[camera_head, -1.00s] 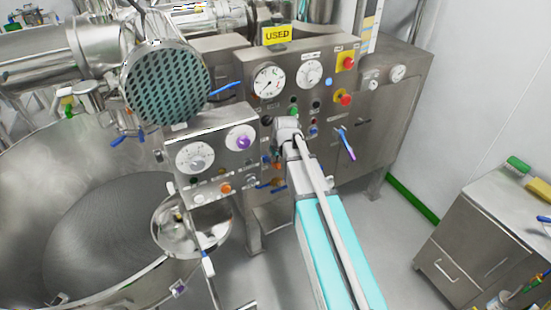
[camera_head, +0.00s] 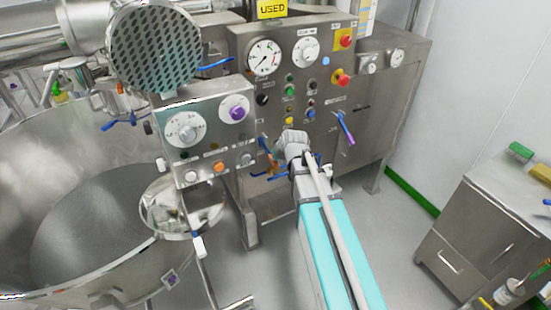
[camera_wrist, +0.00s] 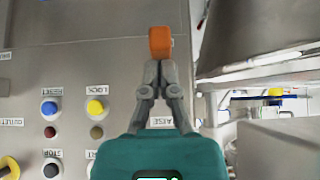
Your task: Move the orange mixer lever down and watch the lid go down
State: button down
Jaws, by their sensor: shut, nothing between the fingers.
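The orange mixer lever (camera_wrist: 160,41) shows as an orange block in the wrist view, beside the steel control panel's edge. My gripper (camera_wrist: 160,68) is shut and empty, its fingertips just below the orange block in the picture. I cannot tell whether they touch it. A partly covered label beside the fingers ends in "AISE". In the head view, a small orange part (camera_head: 267,146) shows left of my wrist; my gripper's fingertips cannot be made out there. The large mixer bowl (camera_head: 60,150) is open at the left. I cannot identify the lid for certain.
The control panel (camera_head: 335,105) has gauges, buttons and a red stop knob (camera_head: 342,78). A smaller gauge box (camera_head: 205,150) stands to the left. A perforated round disc (camera_head: 155,48) hangs above the bowl. A steel cabinet (camera_head: 470,240) stands at right, with clear floor between.

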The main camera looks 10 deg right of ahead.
aim_at(277, 166)
notch_tip(277, 166, down, 4)
jog(key=b, duration=0.2)
jog(key=shift+r+b, duration=0.15)
jog(key=shift+b, duration=0.2)
jog(key=shift+w+f+b, duration=0.15)
jog(key=shift+f+b, duration=0.75)
jog(key=shift+r, duration=0.2)
jog(key=p+v, duration=0.4)
jog(key=shift+w+r, duration=0.15)
jog(key=shift+r, duration=0.15)
jog(key=s+d+r+p, duration=0.2)
jog(key=s, duration=0.7)
jog(key=shift+d, duration=0.2)
dwell(1.8)
jog(key=shift+s, duration=0.1)
dwell(0.8)
